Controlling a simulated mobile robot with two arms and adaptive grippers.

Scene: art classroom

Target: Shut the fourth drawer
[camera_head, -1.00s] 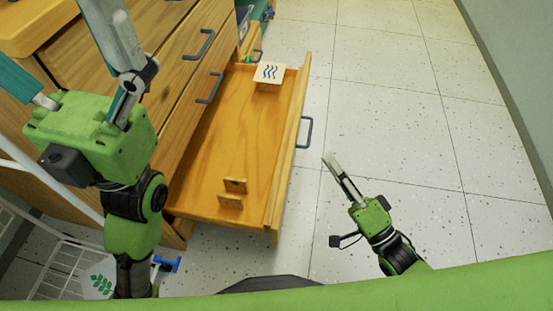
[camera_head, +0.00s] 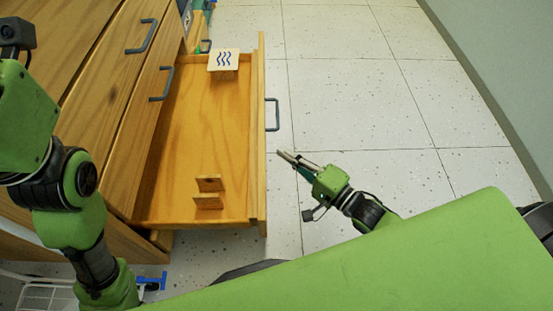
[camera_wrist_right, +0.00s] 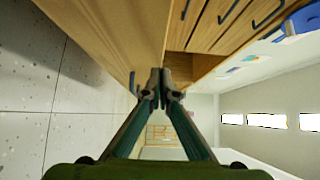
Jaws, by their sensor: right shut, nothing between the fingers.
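The open drawer (camera_head: 192,135) is pulled well out of the wooden cabinet (camera_head: 85,120), low down, and its front panel (camera_head: 261,160) faces the floor on the right. Its grey handle (camera_head: 272,114) is on that panel. My right gripper (camera_head: 283,154) is shut and empty, just outside the panel and a little nearer to me than the handle. A gap of floor shows between them. In the right wrist view the closed fingertips (camera_wrist_right: 160,88) overlap the drawer's wood. My left gripper body (camera_head: 25,115) is at the left edge; its fingers are out of frame.
Closed drawers with grey handles (camera_head: 162,84) are above. A white wire rack (camera_head: 45,290) stands at lower left. The tiled floor (camera_head: 370,100) right of the drawer is clear.

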